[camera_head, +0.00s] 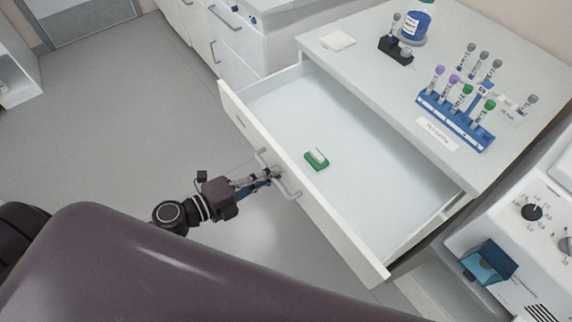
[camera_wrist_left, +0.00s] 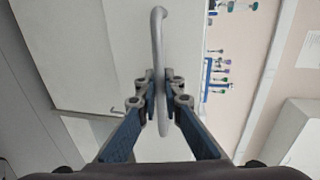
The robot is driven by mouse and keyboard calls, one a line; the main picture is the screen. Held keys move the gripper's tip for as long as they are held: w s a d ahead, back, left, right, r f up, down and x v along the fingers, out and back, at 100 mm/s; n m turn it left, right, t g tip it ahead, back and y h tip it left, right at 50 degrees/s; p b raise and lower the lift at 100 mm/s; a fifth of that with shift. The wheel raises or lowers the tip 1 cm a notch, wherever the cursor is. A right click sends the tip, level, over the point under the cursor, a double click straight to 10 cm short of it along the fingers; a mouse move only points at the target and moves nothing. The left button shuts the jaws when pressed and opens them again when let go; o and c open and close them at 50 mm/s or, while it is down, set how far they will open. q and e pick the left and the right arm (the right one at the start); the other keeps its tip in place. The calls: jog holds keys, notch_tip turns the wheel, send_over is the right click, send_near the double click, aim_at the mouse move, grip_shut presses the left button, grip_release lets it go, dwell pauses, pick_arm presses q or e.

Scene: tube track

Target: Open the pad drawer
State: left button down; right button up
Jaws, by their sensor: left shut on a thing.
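The pad drawer (camera_head: 290,195) is pulled well out of the white cabinet, and its inside shows in the head view. A small green pad with a white top (camera_head: 316,160) lies on the drawer floor near the front panel. My left gripper (camera_head: 272,178) is at the drawer's front. It is shut on the grey bar handle (camera_head: 288,190). In the left wrist view the handle (camera_wrist_left: 158,40) runs up between the two fingertips (camera_wrist_left: 158,100). My right gripper is not in view.
The white counter (camera_head: 375,75) above the drawer holds a blue rack (camera_head: 455,122) with several capped tubes, a dark holder (camera_head: 396,50), a blue-labelled bottle (camera_head: 415,27) and a white pad (camera_head: 337,40). A white machine (camera_head: 525,245) stands at the right. Grey floor (camera_head: 110,120) is clear at the left.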

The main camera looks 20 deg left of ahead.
pick_arm(q)
jog(key=shift+v, duration=0.85)
jog(key=shift+f, duration=0.25)
jog(key=c, duration=2.3)
grip_release()
jog(key=shift+c, duration=0.2)
jog(key=shift+s, duration=0.1)
jog(key=v, duration=1.2)
